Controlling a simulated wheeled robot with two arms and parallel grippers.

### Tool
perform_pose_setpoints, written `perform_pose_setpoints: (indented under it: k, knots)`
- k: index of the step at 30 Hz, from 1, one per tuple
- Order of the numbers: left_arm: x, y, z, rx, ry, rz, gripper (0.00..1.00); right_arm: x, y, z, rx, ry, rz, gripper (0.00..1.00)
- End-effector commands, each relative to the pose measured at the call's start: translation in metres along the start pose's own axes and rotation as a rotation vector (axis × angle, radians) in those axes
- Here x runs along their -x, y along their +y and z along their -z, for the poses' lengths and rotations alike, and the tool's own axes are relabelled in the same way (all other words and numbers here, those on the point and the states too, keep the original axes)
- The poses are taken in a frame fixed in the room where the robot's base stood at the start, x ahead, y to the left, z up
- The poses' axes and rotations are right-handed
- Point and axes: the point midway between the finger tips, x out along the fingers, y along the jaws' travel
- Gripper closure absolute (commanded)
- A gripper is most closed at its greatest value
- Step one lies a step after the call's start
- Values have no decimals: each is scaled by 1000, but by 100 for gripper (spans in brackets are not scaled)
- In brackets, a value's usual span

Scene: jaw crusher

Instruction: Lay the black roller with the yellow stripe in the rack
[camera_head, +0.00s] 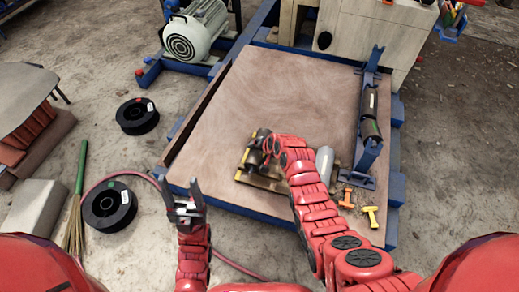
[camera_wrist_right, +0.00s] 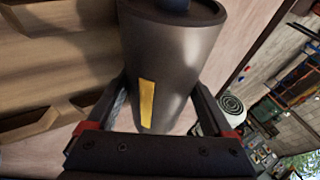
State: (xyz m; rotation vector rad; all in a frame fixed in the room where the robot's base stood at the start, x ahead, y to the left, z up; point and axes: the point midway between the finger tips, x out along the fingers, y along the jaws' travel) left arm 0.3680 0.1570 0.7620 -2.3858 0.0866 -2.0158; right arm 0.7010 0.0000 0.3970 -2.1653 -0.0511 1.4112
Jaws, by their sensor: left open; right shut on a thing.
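The black roller (camera_wrist_right: 175,60) with a yellow stripe (camera_wrist_right: 147,103) is between the two fingers of my right gripper (camera_wrist_right: 165,112) in the right wrist view. I cannot tell whether the roller touches the rack. My left gripper (camera_head: 181,190) is open and empty, off the table's near left edge.
The table top (camera_head: 270,90) is clear at its middle and back. A blue stand (camera_head: 370,155) holding a dark roller is at the right. A grey cylinder (camera_head: 324,163), an orange piece (camera_head: 347,198) and a yellow piece (camera_head: 371,215) lie right of my right arm.

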Motion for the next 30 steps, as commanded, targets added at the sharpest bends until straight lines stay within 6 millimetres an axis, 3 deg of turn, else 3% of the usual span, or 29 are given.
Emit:
perform_pose_setpoints:
  k: [17, 18, 21, 30]
  knots:
    - [6, 0, -1, 0, 0, 0, 39, -10, 4, -2, 0, 4, 4, 100]
    - [6, 0, -1, 0, 0, 0, 39, -10, 4, -2, 0, 4, 4, 12]
    - [6, 0, -1, 0, 0, 0, 39, -10, 4, -2, 0, 4, 3, 0]
    - [6, 0, -1, 0, 0, 0, 39, -10, 6, -4, 0, 0, 0, 0]
